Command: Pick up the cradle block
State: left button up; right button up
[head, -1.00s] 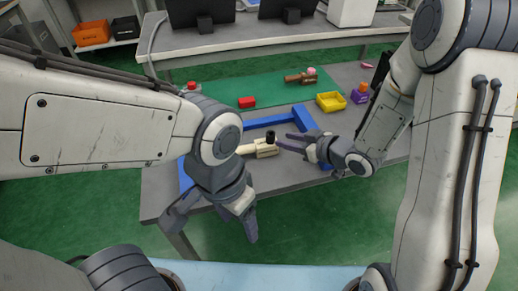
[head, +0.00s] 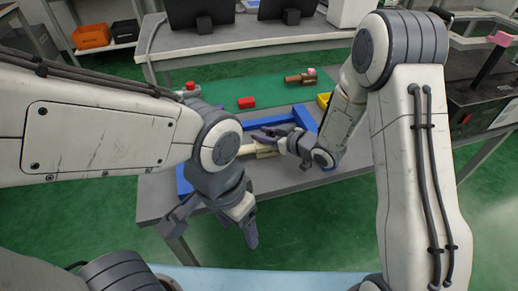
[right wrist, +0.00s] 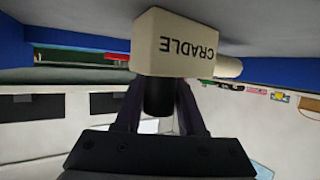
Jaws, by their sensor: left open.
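The cream cradle block (head: 265,154) lies inside the blue frame on the grey table in the head view, partly hidden by my right gripper (head: 262,138). The right wrist view shows the block (right wrist: 178,45) close up, its CRADLE lettering upside down, with a black knob (right wrist: 158,97) on it. The fingers of my right gripper (right wrist: 159,95) stand open on either side of the knob; I cannot tell whether they touch it. My left gripper (head: 215,224) is open and empty, low in front of the table's near edge.
The blue frame (head: 305,118) surrounds the block. My left forearm covers the table's left side.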

grip_shut()
jog(key=shift+r, duration=0.1)
